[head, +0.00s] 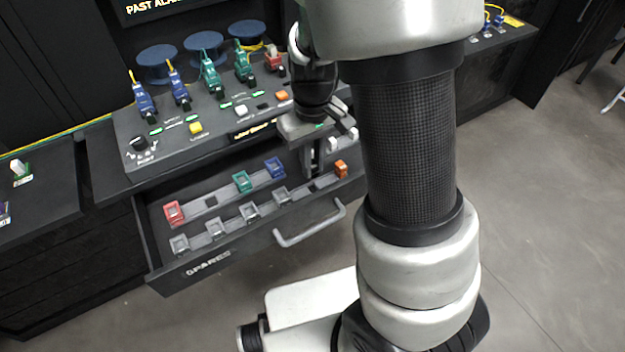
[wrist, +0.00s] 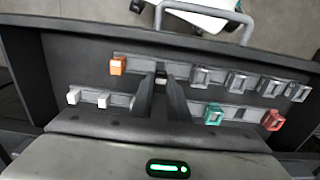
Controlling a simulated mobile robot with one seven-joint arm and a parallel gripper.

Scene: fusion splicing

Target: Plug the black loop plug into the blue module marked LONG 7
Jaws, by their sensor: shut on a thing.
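My gripper (head: 312,168) is low over the open spares drawer, near its right half. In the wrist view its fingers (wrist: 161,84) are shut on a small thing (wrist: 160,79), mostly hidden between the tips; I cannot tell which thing. The black loop plug is not clearly seen anywhere else. Two blue modules, left (head: 144,103) and right (head: 179,92), stand upright on the console with yellow fibres at their tops. Another blue module (head: 275,167) sits in the drawer's back row, left of my gripper. The mark LONG 7 is not readable on any of them.
The drawer (head: 170,278) holds a red module (head: 174,211), a green module (head: 242,181), an orange module (head: 341,168), white pieces and several empty grey holders. The console (head: 125,125) above carries green modules (head: 210,78), a red module (head: 272,58), buttons and spools behind. The drawer handle (head: 310,230) sticks out in front.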

